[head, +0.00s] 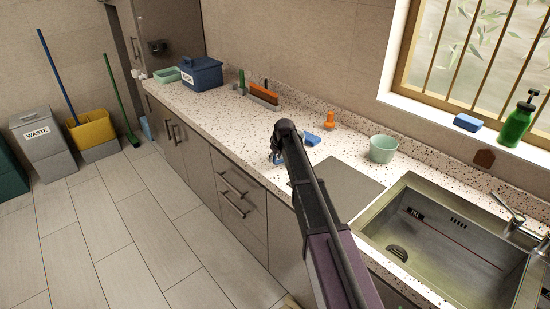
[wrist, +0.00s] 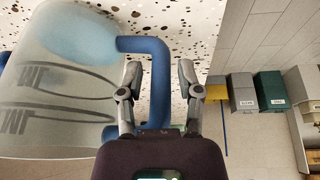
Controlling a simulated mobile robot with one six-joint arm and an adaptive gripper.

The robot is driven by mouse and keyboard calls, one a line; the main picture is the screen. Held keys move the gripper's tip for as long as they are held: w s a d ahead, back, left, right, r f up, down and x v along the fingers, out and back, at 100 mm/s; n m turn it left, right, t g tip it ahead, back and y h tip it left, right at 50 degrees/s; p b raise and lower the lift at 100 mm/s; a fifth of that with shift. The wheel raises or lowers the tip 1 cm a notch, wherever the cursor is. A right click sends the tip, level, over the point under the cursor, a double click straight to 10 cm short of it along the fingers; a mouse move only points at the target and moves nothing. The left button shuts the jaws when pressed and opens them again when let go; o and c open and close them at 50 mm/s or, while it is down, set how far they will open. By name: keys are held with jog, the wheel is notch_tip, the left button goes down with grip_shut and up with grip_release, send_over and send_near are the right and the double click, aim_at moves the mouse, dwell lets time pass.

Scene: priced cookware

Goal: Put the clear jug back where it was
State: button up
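The clear jug (wrist: 60,85) fills the left of the wrist view. It is see-through, with dark printed markings and a blue handle (wrist: 160,88). My gripper (wrist: 159,72) is open, with one finger on each side of the handle and a visible gap to both. In the head view my gripper (head: 277,155) is over the front part of the speckled counter (head: 215,115). My arm hides most of what is there, and the jug is not clearly visible in that view.
A blue sponge-like block (head: 312,140), an orange object (head: 328,121) and a pale green pot (head: 382,149) stand near my gripper. A grey board (head: 345,187) and the sink (head: 440,245) lie to the right. The counter to the left has free room up to the blue box (head: 202,74).

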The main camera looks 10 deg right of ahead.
jog(key=shift+r, duration=0.15)
dwell(0.3)
jog(key=p+v, duration=1.1)
jog(key=v, duration=0.1)
dwell(0.4)
dwell(0.7)
jog(key=s+d+m+g+h, duration=0.1)
jog(key=s+d+m+g, duration=0.1)
jog(key=s, duration=1.5)
jog(key=s+d+f+m+g, duration=0.1)
jog(key=s+d+m+g, duration=0.1)
jog(key=s, duration=1.6)
jog(key=shift+d+f+m+h, duration=0.25)
jog(key=shift+d+m+h, duration=0.15)
jog(key=shift+d+m, duration=0.45)
notch_tip(320, 180, down, 4)
jog(key=b, duration=0.3)
jog(key=shift+r, duration=0.2)
